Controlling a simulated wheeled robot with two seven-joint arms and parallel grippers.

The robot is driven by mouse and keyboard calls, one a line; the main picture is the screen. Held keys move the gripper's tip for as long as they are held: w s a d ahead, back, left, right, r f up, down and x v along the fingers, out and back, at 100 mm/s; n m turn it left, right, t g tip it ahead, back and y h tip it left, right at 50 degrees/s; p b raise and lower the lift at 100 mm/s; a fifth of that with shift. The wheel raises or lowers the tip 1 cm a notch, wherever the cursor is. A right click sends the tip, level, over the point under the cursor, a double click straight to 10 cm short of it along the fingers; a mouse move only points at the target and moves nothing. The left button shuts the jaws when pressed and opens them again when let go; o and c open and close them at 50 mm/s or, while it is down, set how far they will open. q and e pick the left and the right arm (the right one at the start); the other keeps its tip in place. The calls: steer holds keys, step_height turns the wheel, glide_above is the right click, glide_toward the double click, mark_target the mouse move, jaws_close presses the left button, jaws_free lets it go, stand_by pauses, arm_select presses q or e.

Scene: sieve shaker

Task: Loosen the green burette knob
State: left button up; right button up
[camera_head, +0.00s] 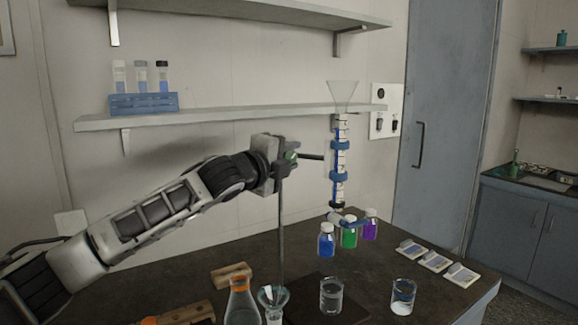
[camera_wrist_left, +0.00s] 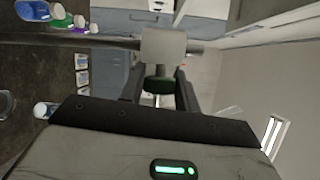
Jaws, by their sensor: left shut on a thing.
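The green knob (camera_wrist_left: 160,86) sits on a pale clamp block (camera_wrist_left: 163,45) in the left wrist view, between the two dark fingers of my left gripper (camera_wrist_left: 160,92). In the head view the knob is a small green patch (camera_head: 292,155) at the top of the upright stand rod (camera_head: 281,220), mostly hidden by my left gripper (camera_head: 289,152). The gripper is shut on the knob. A horizontal rod (camera_head: 312,157) runs right from the clamp to the burette (camera_head: 341,160), which is upright with blue collars. My right gripper is not in view.
A clear funnel (camera_head: 342,92) sits above the burette. An orange-necked flask (camera_head: 240,300) and beakers (camera_head: 332,296) stand on the dark bench. A shelf (camera_head: 230,118) runs behind.

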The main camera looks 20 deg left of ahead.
arm_select(q)
steer(key=shift+f+t+b, duration=0.5)
steer(key=shift+f+b, duration=0.1)
steer(key=shift+b, duration=0.3)
steer(key=n+t+b, duration=0.1)
steer(key=b, duration=0.1)
steer(key=shift+r+b, duration=0.2)
steer(key=shift+b, duration=0.15)
steer(key=shift+r+t+h+b, duration=0.3)
steer(key=shift+r+t+b, duration=0.05)
steer(key=shift+t+b, duration=0.15)
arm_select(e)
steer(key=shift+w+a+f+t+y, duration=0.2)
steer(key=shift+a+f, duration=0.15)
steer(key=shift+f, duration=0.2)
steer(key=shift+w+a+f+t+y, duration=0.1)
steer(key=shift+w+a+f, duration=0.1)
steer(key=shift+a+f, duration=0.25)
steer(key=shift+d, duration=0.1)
arm_select(q)
steer(key=o, duration=0.9)
steer(key=shift+o, duration=0.2)
steer(key=shift+s, duration=0.1)
